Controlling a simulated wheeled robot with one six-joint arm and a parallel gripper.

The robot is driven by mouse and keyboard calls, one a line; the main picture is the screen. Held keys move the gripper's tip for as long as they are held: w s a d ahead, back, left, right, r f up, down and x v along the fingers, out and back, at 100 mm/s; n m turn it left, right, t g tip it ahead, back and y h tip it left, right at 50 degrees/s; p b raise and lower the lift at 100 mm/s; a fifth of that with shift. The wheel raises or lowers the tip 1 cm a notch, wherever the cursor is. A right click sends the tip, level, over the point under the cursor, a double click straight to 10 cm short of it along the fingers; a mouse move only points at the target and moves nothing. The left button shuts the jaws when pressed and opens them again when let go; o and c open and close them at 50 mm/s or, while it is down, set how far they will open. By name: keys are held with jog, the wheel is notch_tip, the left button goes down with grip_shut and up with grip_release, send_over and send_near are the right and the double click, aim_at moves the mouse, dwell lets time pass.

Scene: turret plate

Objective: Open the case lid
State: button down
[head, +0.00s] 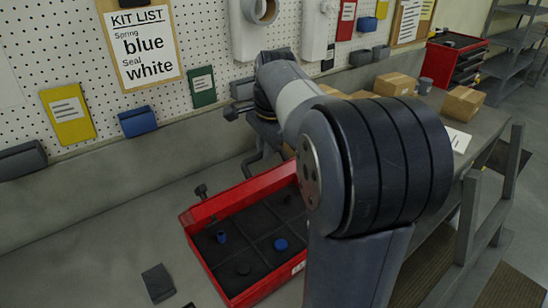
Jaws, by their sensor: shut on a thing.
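The red case (213,271) sits on the grey bench, with its dark divided inside in view. Its red lid (235,198) stands raised along the back edge, seen nearly edge-on, and its right part is hidden by my arm. A blue round part (281,244), a small blue part (222,237) and a dark part (243,269) lie in separate compartments. My gripper (254,164) is behind the case's back edge, partly hidden by my arm. It is shut at the lid; the exact grip spot is hidden.
A dark flat block (158,283) lies on the bench left of the case. Cardboard boxes (395,84) stand on the bench at the right. A pegboard (205,45) with a kit list (142,45) reading spring blue, seal white rises behind. The bench left of the case is mostly clear.

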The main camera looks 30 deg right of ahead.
jog(key=w+a, duration=0.2)
jog(key=w, duration=0.9)
jog(key=w+a, duration=0.2)
jog(key=w, duration=0.9)
jog(key=shift+w+a+f, duration=0.25)
jog(key=shift+w+f, duration=0.05)
jog(key=shift+w, duration=0.05)
jog(key=shift+r, duration=0.15)
jog(key=c, duration=1.4)
grip_release()
